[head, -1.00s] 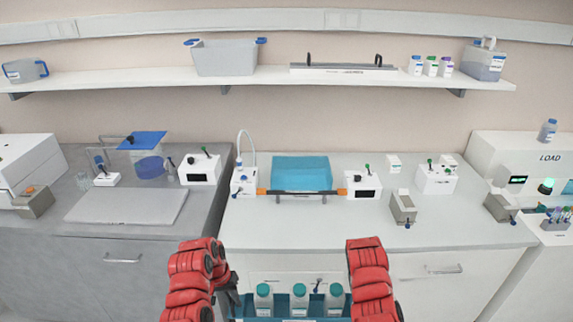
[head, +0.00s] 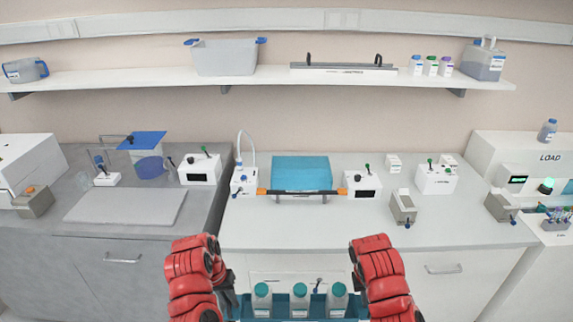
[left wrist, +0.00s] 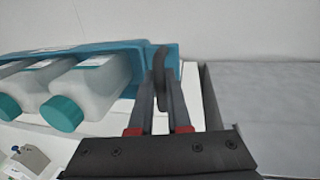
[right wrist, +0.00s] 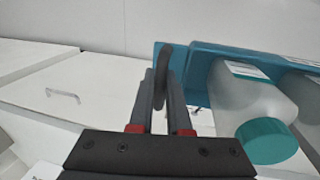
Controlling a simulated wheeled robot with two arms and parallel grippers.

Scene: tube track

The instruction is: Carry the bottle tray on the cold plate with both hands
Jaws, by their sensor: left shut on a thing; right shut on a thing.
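The teal bottle tray (head: 280,312) is at the bottom middle of the head view, in front of the counter, with several teal-capped bottles (head: 300,300) standing in it. My left gripper (left wrist: 160,95) is shut on the dark handle at one end of the tray (left wrist: 150,55). My right gripper (right wrist: 162,95) is shut on the handle at the other end of the tray (right wrist: 200,65). The tray's lower part is cut off in the head view. No label marks the cold plate; a blue slab (head: 301,172) lies on the counter behind an orange-ended bar.
White devices (head: 361,184) and (head: 243,180) flank the blue slab. A grey open holder (head: 402,208) stands to the right. The light counter's front (head: 310,230) is clear. A flat pale plate (head: 125,205) lies on the grey counter at left.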

